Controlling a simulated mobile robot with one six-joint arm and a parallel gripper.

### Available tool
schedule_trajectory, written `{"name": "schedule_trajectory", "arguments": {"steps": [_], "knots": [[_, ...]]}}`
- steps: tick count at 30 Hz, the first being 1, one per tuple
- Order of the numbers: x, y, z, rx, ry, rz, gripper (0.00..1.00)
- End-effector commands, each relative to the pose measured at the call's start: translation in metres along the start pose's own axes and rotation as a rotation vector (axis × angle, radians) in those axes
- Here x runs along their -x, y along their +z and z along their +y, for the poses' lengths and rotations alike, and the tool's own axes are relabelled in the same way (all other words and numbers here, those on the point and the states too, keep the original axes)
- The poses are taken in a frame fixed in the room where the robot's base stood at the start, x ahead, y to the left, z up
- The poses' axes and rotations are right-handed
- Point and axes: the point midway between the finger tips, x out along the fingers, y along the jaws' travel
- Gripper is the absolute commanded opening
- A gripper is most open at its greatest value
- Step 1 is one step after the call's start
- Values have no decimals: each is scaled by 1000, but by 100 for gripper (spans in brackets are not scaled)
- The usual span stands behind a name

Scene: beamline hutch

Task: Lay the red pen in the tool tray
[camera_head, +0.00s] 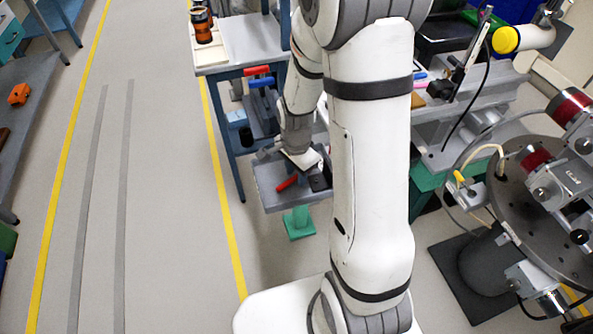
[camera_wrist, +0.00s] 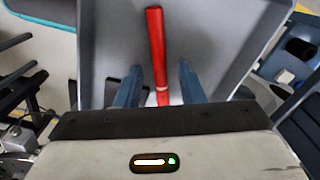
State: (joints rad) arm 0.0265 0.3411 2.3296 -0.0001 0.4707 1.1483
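The red pen (camera_wrist: 156,45) lies in the grey tray (camera_wrist: 105,25), seen in the wrist view. It points away from my gripper (camera_wrist: 159,68), and its near end is between my two blue fingers. Both fingers stand apart from the pen, with a gap on each side, so my gripper is open. In the head view the tray (camera_head: 266,180) sits on a green stand, and a short red piece (camera_head: 287,183), which looks like the pen, shows in it. My gripper (camera_head: 305,162) is over the tray's far right part; its fingers are hard to make out there.
A black item (camera_head: 318,182) lies in the tray to the pen's right. A rack with red- and blue-handled tools (camera_head: 260,105) stands behind it. A table (camera_head: 250,38) is farther back. Beamline equipment (camera_head: 545,205) fills the right.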

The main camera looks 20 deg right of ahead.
Motion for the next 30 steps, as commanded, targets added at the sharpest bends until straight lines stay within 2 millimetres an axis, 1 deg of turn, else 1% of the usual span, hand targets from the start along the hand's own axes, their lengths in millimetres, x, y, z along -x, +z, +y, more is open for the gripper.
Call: {"name": "schedule_trajectory", "arguments": {"steps": [5,8,15,18,21,26,28,30], "knots": [[7,0,0,-1,-1,1,35],[22,-1,-1,-1,-4,2,35],[75,-1,-1,-1,-6,3,35],[94,-1,0,-1,-5,2,35],[109,-1,0,-2,-3,1,35],[122,0,1,6,-3,1,35],[130,2,5,46,-11,5,35],[141,6,12,132,-26,14,35]]}}
